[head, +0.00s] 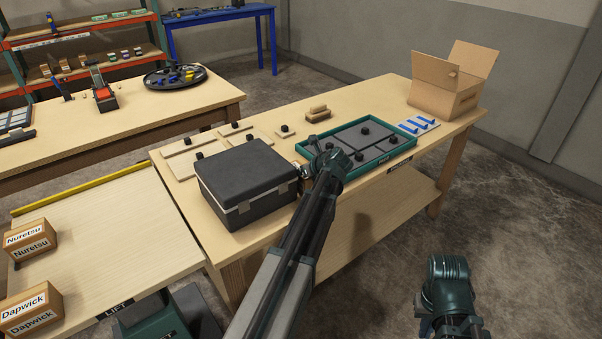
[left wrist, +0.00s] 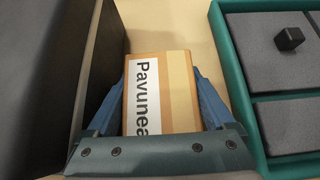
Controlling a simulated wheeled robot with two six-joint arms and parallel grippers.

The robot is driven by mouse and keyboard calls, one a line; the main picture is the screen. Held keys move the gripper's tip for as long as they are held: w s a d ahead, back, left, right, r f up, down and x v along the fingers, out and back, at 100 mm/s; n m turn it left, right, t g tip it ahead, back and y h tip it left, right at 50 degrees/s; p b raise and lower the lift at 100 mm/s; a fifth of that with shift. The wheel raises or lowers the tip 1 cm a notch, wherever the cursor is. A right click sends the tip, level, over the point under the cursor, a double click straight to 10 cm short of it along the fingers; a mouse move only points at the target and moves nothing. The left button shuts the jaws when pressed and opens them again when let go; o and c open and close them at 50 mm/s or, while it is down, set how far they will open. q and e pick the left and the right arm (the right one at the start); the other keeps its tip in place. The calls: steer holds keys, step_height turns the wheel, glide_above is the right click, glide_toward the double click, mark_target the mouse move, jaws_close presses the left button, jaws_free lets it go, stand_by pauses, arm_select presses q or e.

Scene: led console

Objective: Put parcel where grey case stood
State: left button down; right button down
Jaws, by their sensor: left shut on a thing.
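The parcel labelled Pavunea (left wrist: 160,95) is a light brown box between the blue fingers of my left gripper (left wrist: 160,90). The fingers are shut on its two sides. In the head view my left wrist hides most of it. A dark grey case (head: 245,180) with a light band stands closed on the long bench, just left of my left wrist; its side (left wrist: 35,70) fills the left of the left wrist view. My right gripper (head: 452,328) is at the lower right, clear of the bench; its fingers do not show well enough to tell their state.
A green-rimmed tray (head: 312,171) with grey panels and black knobs lies right of the parcel. An open carton (head: 445,95) stands at the far end. Flat boards (head: 180,160) lie behind the case. Parcels Nuretsu (head: 30,240) and Dapwick (head: 30,307) stand on the lift table (head: 120,240).

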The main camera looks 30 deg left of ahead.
arm_select(q)
steer(key=shift+r, duration=0.1)
step_height(320, 180, up, 18)
steer(key=p, duration=1.8)
